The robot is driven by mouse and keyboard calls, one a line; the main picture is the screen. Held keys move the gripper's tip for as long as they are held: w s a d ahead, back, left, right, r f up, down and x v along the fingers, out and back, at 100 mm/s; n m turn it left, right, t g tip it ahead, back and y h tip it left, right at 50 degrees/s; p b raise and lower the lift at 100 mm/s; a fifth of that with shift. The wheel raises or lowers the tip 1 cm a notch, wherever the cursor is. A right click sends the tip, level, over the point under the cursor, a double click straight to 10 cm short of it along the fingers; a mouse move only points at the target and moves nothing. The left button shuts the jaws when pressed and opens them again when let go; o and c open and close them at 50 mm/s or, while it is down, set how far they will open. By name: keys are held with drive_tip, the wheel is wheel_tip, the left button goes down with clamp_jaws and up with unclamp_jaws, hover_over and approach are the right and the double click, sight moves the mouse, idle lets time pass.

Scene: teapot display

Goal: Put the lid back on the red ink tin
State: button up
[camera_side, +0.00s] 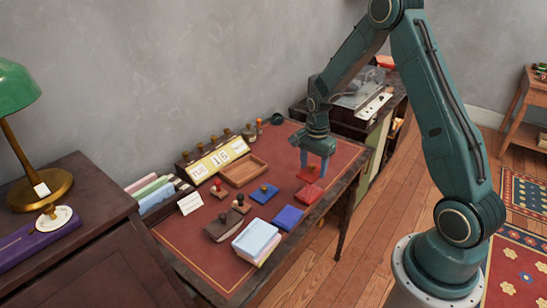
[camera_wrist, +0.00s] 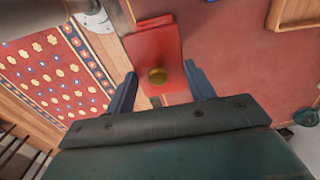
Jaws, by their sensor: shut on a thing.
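The red lid (camera_side: 308,174) is between the fingers of my gripper (camera_side: 317,164), which is shut on it. In the side view it is just above and behind the red ink tin (camera_side: 309,194), which lies flat near the desk's front edge. In the wrist view, the lid (camera_wrist: 140,58) has a round brass knob and sits between my fingertips (camera_wrist: 161,74). The lid covers most or all of the tin in that view, so I cannot tell the exact gap or alignment between them.
A blue piece with a knob (camera_side: 264,194) and a flat blue piece (camera_side: 288,218) lie left of the red tin. Wooden stamps (camera_side: 219,190), a wooden tray (camera_side: 244,171), a date block (camera_side: 217,160) and stacked pads (camera_side: 256,241) stand further left. The desk's right end is clear.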

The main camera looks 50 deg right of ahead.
sight(311, 190)
drive_tip(key=shift+f, duration=0.15)
drive_tip(key=shift+f, duration=3.05)
drive_tip(key=shift+f, duration=0.2)
idle(0.4)
drive_tip(key=o, duration=1.5)
drive_tip(key=shift+r, duration=0.2)
drive_tip(key=shift+r, duration=3.3)
